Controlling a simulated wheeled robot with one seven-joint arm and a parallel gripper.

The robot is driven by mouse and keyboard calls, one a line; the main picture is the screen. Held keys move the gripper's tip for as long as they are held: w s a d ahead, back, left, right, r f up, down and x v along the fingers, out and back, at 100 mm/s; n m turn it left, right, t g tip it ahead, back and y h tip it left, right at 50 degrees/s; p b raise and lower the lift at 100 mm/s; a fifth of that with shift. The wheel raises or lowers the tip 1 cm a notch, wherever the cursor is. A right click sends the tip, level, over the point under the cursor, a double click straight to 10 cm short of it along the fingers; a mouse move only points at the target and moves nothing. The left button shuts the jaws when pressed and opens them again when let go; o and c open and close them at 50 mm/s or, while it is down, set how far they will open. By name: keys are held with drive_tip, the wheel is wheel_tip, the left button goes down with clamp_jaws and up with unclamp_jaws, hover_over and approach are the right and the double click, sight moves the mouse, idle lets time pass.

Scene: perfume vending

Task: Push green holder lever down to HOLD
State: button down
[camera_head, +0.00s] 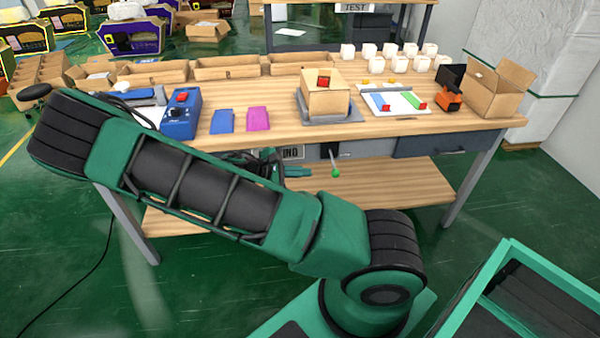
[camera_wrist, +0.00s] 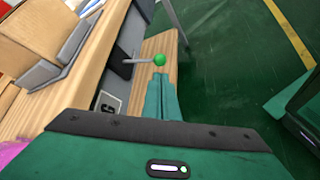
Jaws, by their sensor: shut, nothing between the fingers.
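The holder lever is a thin grey rod with a round green knob (camera_head: 335,172) at its end. It sticks out from a dark panel below the table's front edge, beside a partly hidden sign. In the wrist view the knob (camera_wrist: 159,60) shows just beyond my fingertips. My gripper (camera_head: 309,171) is shut and empty, to the left of the knob in the head view with a small gap. In the wrist view its two green fingers (camera_wrist: 160,77) lie together and point at the knob; I cannot tell there whether they touch it. My arm hides part of the panel.
The wooden table (camera_head: 455,128) has a lower shelf (camera_head: 390,185) below the lever. On top are a cardboard box (camera_head: 326,99) on a grey stand, a blue box with a red button (camera_head: 181,114), and several white cubes. A green-rimmed bin (camera_head: 545,272) stands at front right.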

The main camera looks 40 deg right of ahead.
drive_tip(key=x, duration=1)
drive_tip(key=shift+s+d, duration=0.1)
drive_tip(key=shift+d, duration=0.1)
wheel_tip(320, 180, down, 2)
drive_tip(key=shift+d+f, duration=0.1)
drive_tip(key=shift+f, duration=0.05)
drive_tip(key=shift+w, duration=0.2)
approach(332, 173)
drive_tip(key=a+r, duration=0.1)
drive_tip(key=a, duration=0.6)
drive_tip(key=shift+w+r, duration=0.25)
drive_tip(key=shift+r, duration=0.1)
idle(0.3)
drive_tip(key=shift+s, duration=0.1)
